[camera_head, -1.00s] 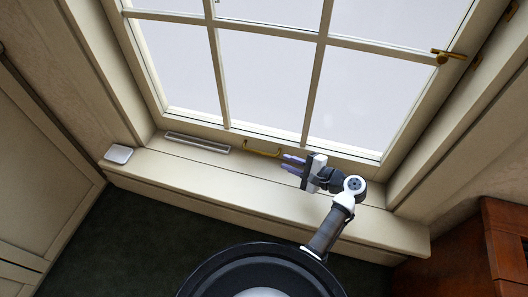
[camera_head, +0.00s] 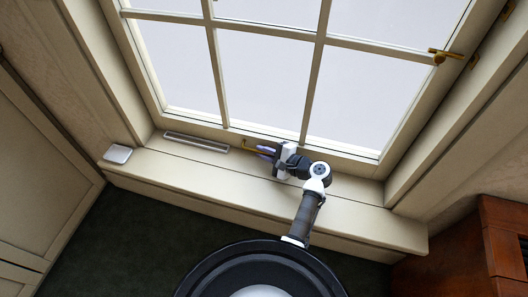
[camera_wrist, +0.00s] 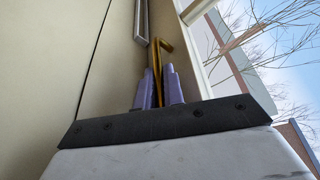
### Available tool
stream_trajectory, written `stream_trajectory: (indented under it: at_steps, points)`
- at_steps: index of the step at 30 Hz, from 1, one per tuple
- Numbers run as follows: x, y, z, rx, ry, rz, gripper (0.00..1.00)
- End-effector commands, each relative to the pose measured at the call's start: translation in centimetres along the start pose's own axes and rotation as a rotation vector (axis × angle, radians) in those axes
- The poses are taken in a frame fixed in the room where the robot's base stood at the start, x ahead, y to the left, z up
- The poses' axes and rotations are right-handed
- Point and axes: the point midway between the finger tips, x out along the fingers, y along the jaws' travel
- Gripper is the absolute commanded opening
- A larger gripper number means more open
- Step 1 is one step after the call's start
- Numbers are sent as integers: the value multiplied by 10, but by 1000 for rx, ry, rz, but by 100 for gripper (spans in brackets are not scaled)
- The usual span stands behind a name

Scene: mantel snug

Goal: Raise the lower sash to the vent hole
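The window's sash (camera_head: 262,130) has pale cream bars and its bottom rail lies just above the sill. A brass handle (camera_head: 250,149) is fixed along that bottom rail; in the wrist view the brass handle (camera_wrist: 165,45) shows as a bent bar. My gripper (camera_head: 265,152) is at the right part of the handle, its purple fingers pointing left. In the wrist view my gripper (camera_wrist: 158,88) has one finger on each side of the bar, apparently open; contact cannot be made out. A brass fitting (camera_head: 440,56) sits on the right window frame.
A slotted grey vent strip (camera_head: 196,141) lies on the sill at left. A small white square pad (camera_head: 118,154) sits at the sill's left end. The sill (camera_head: 365,210) is bare at right. A wooden cabinet (camera_head: 503,235) stands at lower right.

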Motion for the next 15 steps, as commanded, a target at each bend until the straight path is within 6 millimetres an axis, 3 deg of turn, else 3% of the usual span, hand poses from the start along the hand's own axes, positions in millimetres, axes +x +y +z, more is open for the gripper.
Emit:
stream_trajectory:
  at_steps: [15]
  points:
    - [-2,-7,4,0,0,0,0]
